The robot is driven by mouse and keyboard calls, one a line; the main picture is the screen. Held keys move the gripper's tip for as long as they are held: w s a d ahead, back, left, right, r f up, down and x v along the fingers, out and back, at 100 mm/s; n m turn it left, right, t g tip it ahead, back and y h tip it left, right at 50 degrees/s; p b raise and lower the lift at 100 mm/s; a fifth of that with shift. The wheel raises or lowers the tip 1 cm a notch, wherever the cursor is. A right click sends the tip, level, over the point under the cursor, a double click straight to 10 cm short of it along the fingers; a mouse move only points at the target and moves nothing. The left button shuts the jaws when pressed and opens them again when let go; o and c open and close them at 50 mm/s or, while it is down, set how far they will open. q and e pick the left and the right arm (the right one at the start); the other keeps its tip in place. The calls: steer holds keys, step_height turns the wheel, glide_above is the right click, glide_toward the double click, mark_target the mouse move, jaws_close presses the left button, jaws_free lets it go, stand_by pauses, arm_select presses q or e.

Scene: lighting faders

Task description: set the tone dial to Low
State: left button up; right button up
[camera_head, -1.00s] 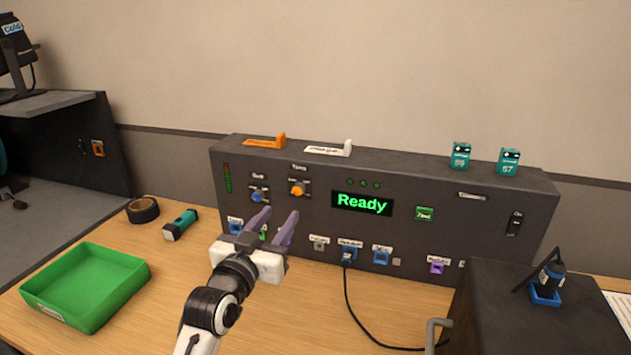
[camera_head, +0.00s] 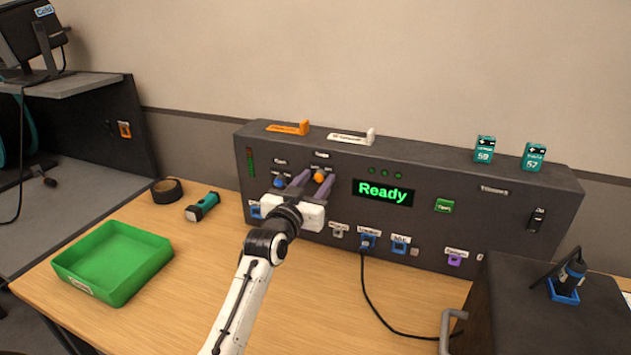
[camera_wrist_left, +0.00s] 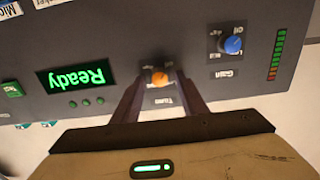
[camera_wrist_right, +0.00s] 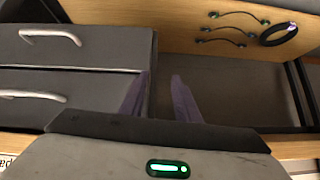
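The tone dial is an orange knob (camera_head: 319,177) on the front of the dark panel (camera_head: 470,215), and it also shows in the left wrist view (camera_wrist_left: 158,77), with the label "Tone" beside it. My left gripper (camera_head: 313,181) is open in front of the panel. In the left wrist view its two fingers (camera_wrist_left: 160,80) stand on either side of the orange knob, with a small gap visible on each side. The markings around the dial are too small to read. My right gripper (camera_wrist_right: 160,85) is open and empty, away from the panel, and shows only in its wrist view.
A blue gain dial (camera_head: 279,181) sits just left of the tone dial. A green display (camera_head: 383,192) reads "Ready". A blue plug with a black cable (camera_head: 366,244) is below. A green tray (camera_head: 112,262), a flashlight (camera_head: 203,206) and tape (camera_head: 167,191) lie at left.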

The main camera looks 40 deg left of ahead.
arm_select(q)
jaws_close()
steer(key=shift+m, duration=0.3)
steer(key=m, duration=0.3)
steer(key=shift+m, duration=0.3)
steer(key=m, duration=0.4)
steer(key=shift+d+m, duration=0.1)
steer(key=shift+m, duration=0.2)
steer(key=m, duration=0.4)
steer(key=shift+f, duration=0.1)
steer(key=m, duration=0.5)
